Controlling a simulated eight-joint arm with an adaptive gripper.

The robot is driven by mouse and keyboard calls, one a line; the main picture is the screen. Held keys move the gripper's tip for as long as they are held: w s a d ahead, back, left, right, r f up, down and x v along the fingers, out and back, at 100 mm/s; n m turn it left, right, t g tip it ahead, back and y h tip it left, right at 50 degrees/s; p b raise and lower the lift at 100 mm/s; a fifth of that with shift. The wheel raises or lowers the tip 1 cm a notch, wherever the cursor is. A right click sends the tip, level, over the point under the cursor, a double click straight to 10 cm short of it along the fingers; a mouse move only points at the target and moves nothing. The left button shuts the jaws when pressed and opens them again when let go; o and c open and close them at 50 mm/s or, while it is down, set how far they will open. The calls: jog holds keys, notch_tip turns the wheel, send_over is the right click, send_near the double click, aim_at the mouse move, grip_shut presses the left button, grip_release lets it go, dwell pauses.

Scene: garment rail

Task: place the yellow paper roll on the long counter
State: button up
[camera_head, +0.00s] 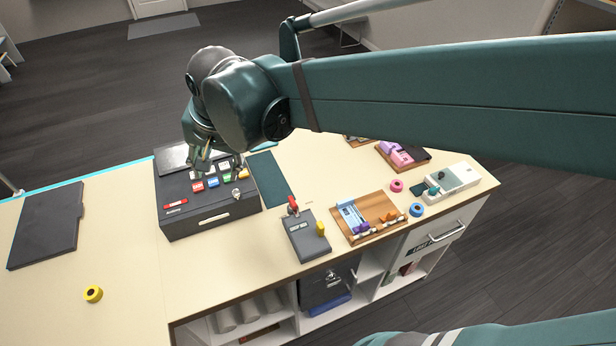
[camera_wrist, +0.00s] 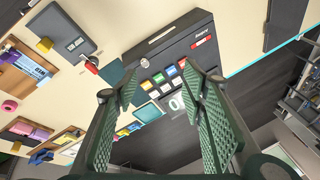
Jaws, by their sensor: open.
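The yellow paper roll (camera_head: 93,294) lies flat on the pale top of the counter (camera_head: 125,240), near the left of the head view. Its ring shape and centre hole show, and nothing touches it. It is not seen in the wrist view. My gripper (camera_head: 217,166) is open, with nothing visible between its fingers. It is above the dark box with coloured keys (camera_head: 210,210), to the right of and beyond the roll. In the wrist view my gripper's fingers (camera_wrist: 160,88) are spread, with the box's keys seen beyond them.
A dark flat panel (camera_head: 47,225) lies left of the box. A grey device with red and yellow knobs (camera_head: 307,238), a wooden tray (camera_head: 367,218), a pink roll (camera_head: 396,185) and a blue roll (camera_head: 416,209) are to the right. The counter around the yellow roll is clear.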

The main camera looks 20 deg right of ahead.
jog(key=s+d+f+n+t, duration=0.1)
jog(key=s+d+n, duration=0.2)
jog(key=s+d, duration=0.3)
jog(key=s+d+f+n+t+h, duration=0.1)
jog(key=s+d, duration=0.5)
jog(key=d, duration=0.7)
jog(key=shift+s+f+n+t, duration=0.25)
jog(key=shift+n+t, duration=0.25)
jog(key=shift+n, duration=0.5)
jog(key=shift+r, duration=0.1)
